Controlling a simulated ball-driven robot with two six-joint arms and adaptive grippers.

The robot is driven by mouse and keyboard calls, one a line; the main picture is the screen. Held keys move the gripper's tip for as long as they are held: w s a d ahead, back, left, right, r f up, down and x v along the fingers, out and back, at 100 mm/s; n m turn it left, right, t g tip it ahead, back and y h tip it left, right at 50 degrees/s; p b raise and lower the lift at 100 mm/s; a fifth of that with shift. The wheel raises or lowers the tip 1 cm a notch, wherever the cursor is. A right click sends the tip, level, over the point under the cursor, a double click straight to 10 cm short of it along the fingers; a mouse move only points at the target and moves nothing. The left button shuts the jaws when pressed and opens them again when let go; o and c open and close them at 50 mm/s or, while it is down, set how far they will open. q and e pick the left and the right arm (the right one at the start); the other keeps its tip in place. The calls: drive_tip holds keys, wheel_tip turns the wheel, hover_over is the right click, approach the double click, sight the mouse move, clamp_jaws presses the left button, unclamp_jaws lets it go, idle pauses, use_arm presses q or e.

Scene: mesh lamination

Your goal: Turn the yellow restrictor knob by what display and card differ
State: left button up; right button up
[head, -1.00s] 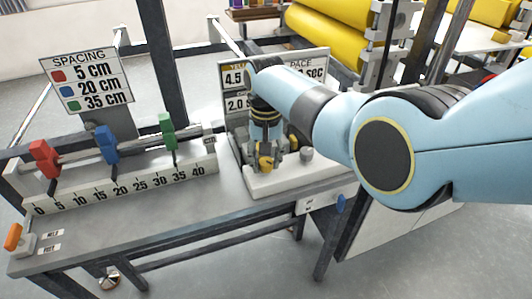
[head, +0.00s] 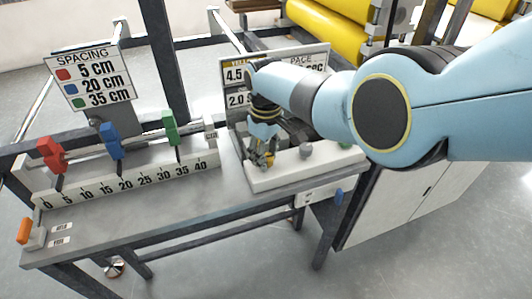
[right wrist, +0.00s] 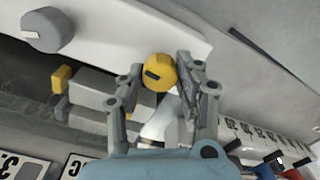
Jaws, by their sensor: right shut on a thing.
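My right gripper (head: 263,158) reaches down to the white control block (head: 290,177) on the table. In the right wrist view its fingers (right wrist: 160,80) are shut on the round yellow knob (right wrist: 159,72), which has a dark mark on its face. The knob is mostly hidden by the fingers in the head view. Behind my arm a board (head: 318,56) reads "PACE", with its lower part covered. At its left, readings of 4.5 (head: 234,75) and 2.0 (head: 237,99) show, their units partly hidden. My left gripper is not in view.
A grey knob (right wrist: 46,29) sits on the same block. To the left, a numbered rail (head: 130,186) carries red (head: 51,155), blue (head: 111,141) and green (head: 170,128) clamps. A spacing sign (head: 88,78) stands behind it. Yellow rollers (head: 330,28) are at the back.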

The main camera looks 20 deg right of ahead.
drive_tip(key=shift+n, duration=0.4)
drive_tip(key=o, duration=1.1)
drive_tip(key=shift+o, duration=0.2)
drive_tip(key=shift+r, duration=0.1)
wheel_tip(320, 180, up, 12)
